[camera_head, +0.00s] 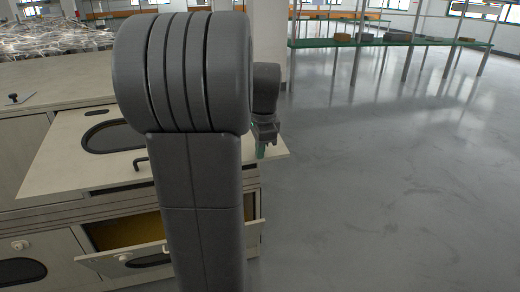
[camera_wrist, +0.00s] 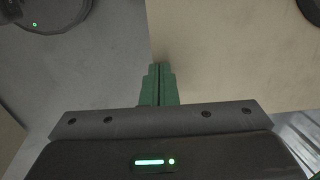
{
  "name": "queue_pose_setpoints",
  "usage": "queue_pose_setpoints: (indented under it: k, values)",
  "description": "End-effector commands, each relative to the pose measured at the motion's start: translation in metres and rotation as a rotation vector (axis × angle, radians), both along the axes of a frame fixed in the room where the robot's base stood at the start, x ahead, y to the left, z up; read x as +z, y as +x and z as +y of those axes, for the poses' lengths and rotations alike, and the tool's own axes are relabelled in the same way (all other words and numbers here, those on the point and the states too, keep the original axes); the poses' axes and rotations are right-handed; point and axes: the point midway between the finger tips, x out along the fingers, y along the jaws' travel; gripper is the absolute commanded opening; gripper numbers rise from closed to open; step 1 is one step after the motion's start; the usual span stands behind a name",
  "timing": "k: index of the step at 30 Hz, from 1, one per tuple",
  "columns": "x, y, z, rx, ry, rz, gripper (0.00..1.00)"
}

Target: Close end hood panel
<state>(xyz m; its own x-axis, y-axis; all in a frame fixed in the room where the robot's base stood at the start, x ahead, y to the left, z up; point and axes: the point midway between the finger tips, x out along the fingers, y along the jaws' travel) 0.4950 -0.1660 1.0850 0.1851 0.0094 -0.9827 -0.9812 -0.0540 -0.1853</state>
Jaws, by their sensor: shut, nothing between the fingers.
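A beige panel with a dark oval window and a black handle, apparently the hood panel (camera_head: 62,160), stands out from the machine at the left in the head view. My arm covers its middle. My gripper (camera_head: 260,150) is at the panel's right end. In the wrist view the green fingers of my gripper (camera_wrist: 158,70) are shut together with nothing between them. Their tips overlap the edge of a pale beige surface, apparently the same panel (camera_wrist: 235,55). I cannot tell whether they touch it.
Below, a flap (camera_head: 105,264) is tilted outward from a yellowish opening (camera_head: 120,232). Foil-like clutter (camera_head: 55,38) lies on the machine's top at the back left. The grey floor (camera_head: 400,190) to the right is clear. A green-topped bench (camera_head: 345,43) stands far behind.

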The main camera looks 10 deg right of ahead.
Motion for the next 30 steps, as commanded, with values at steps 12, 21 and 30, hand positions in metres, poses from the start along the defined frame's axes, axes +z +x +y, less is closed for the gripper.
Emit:
queue_pose_setpoints:
  k: [12,21,30]
  values:
    - [-0.067,0.009,0.001,-0.001,0.009,-0.139,0.0]
    - [-0.127,0.029,0.002,-0.002,0.018,-0.297,0.0]
    - [-0.183,0.059,0.003,-0.001,0.027,-0.458,0.0]
